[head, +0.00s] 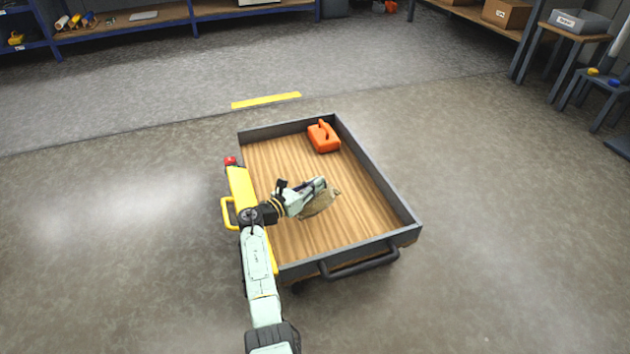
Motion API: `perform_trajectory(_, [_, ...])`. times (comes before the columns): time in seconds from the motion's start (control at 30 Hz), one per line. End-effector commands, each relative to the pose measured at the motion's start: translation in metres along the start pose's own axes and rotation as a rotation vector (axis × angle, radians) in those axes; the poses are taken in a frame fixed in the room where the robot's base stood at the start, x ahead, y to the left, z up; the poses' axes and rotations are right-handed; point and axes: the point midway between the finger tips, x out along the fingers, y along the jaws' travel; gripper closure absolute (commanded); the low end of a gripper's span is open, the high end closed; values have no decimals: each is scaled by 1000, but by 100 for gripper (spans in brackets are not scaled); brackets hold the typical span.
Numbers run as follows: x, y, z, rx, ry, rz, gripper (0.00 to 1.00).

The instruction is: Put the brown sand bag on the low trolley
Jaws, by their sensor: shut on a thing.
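The low trolley (355,202) has a wooden deck, grey side walls and a dark handle at its near end. The brown sand bag (320,205) is at my gripper (318,195), over the middle of the deck. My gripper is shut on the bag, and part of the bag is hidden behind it. I cannot tell whether the bag touches the deck.
An orange canister (323,137) stands in the trolley's far right corner. A yellow piece with a handle (239,190) is at the trolley's left side, partly behind my arm. Shelves (150,18) and a side table (575,35) stand farther back. The floor around the trolley is clear.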

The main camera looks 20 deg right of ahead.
Motion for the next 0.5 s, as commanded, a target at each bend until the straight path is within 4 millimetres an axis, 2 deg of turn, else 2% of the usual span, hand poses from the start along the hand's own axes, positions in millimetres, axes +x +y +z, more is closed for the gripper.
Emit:
perform_trajectory(0.27, [1,4,-15,4,-8,0,100])
perform_trajectory(0.5, [2,8,-44,3,-7,0,100])
